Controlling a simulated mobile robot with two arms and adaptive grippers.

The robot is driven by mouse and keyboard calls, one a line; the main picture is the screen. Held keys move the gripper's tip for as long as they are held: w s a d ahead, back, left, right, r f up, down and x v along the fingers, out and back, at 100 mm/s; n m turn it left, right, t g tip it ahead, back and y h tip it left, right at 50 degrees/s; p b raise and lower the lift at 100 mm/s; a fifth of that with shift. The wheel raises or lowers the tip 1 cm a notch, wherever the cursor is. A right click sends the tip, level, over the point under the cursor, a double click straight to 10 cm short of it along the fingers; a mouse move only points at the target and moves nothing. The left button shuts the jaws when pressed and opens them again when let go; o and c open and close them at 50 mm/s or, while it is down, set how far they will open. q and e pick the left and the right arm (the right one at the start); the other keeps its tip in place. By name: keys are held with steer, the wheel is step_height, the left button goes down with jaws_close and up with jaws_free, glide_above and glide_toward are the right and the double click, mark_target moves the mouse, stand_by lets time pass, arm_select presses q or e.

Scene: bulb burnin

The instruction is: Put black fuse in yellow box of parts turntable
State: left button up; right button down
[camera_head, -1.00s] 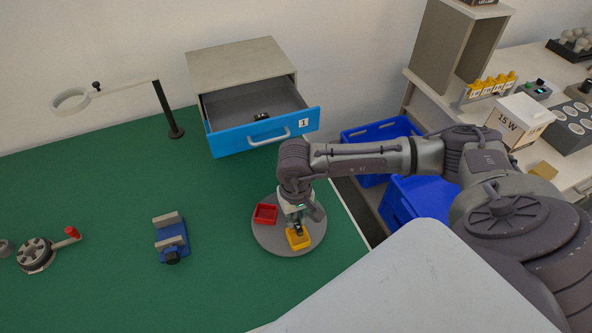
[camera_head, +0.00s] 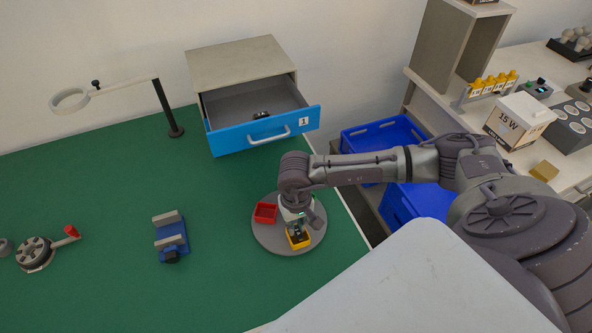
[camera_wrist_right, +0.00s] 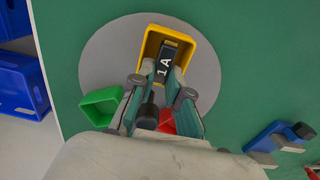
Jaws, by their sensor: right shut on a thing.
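The grey round parts turntable (camera_head: 266,238) is near the bench's right edge. The yellow box (camera_head: 305,244) sits at its front, with the red box (camera_head: 265,213) beside it. In the right wrist view, my right gripper (camera_wrist_right: 164,76) is shut on the black fuse (camera_wrist_right: 164,62), marked 1A. The fuse's far end lies within the outline of the yellow box (camera_wrist_right: 192,42); whether it touches the floor cannot be told. A green box (camera_wrist_right: 100,104) and part of the red box (camera_wrist_right: 167,122) also show there. My left gripper is out of view.
An open drawer unit with a blue front (camera_head: 233,138) stands behind the turntable and holds a small dark item. A blue vise-like fixture (camera_head: 172,238) is to the left. Blue crates (camera_head: 382,133) stand beyond the bench's right edge. The green bench between is clear.

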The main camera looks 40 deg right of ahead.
mark_target(296, 228)
steer(key=c, duration=1.1)
jaws_free()
steer(key=shift+c, duration=0.2)
steer(key=shift+r, duration=0.15)
steer(key=r+p, duration=0.1)
steer(key=p, duration=0.1)
steer(key=shift+r+p, duration=0.3)
steer(key=shift+r, duration=0.05)
steer(key=shift+w+r+b, duration=0.1)
steer(key=shift+r+b, duration=0.35)
steer(key=shift+b, duration=0.5)
step_height(296, 228, up, 10)
steer(key=b, duration=0.2)
steer(key=shift+r+b, duration=0.15)
steer(key=shift+b, duration=0.25)
